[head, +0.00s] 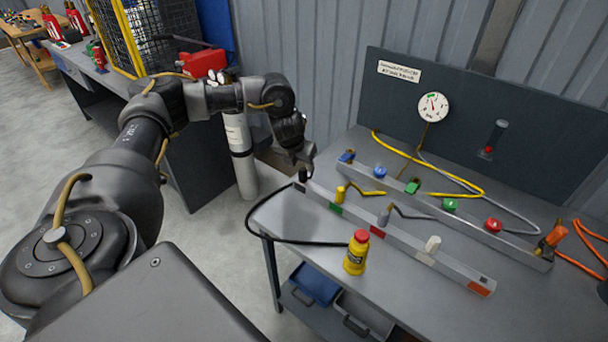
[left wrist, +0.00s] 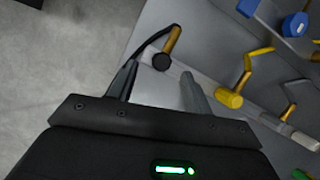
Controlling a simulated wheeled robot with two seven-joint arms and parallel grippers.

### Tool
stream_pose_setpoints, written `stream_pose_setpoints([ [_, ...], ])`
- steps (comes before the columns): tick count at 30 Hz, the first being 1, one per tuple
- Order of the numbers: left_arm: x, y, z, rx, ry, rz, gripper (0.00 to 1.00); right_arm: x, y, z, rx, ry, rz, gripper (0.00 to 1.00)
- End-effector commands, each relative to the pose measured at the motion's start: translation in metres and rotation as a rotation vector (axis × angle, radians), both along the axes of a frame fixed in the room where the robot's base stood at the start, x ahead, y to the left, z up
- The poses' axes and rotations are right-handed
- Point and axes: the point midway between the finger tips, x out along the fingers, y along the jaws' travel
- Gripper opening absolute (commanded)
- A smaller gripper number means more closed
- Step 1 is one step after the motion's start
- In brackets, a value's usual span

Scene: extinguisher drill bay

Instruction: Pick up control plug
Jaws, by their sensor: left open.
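A black plug (head: 303,174) with a black cable, which I take as the control plug, is at the far left end of the front rail on the bench. In the left wrist view, the plug (left wrist: 161,62) shows its round black end and a brass shaft. My left gripper (head: 303,157) is just above the plug in the head view. In the left wrist view, my left gripper (left wrist: 158,76) is open and empty, with the plug just beyond and between the fingertips. My right gripper is not in view.
The front rail (head: 400,241) also bears a yellow plug (head: 340,193), a grey plug (head: 384,216) and a white plug (head: 432,245). A yellow bottle (head: 356,255) stands in front. Yellow and grey hoses lie behind, below a gauge (head: 433,107). The black cable loops over the bench's left edge.

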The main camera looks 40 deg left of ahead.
Motion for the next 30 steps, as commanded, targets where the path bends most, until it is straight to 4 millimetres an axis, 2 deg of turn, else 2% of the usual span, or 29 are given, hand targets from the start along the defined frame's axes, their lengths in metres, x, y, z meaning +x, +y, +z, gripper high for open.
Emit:
stream_pose_setpoints([
  [4,0.003,0.001,-0.006,0.0,0.002,0.002,0.5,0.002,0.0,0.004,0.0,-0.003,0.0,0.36],
  [12,0.019,0.004,-0.041,0.0,0.002,0.001,0.5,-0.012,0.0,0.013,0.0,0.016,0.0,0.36],
  [21,0.021,0.005,-0.047,-0.001,0.0,0.001,0.5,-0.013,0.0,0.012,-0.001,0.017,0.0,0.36],
  [23,0.021,0.005,-0.047,-0.001,0.0,0.001,0.45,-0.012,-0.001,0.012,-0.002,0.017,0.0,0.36],
  [30,0.021,0.005,-0.047,-0.001,0.0,0.001,0.13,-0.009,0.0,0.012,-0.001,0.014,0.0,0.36],
])
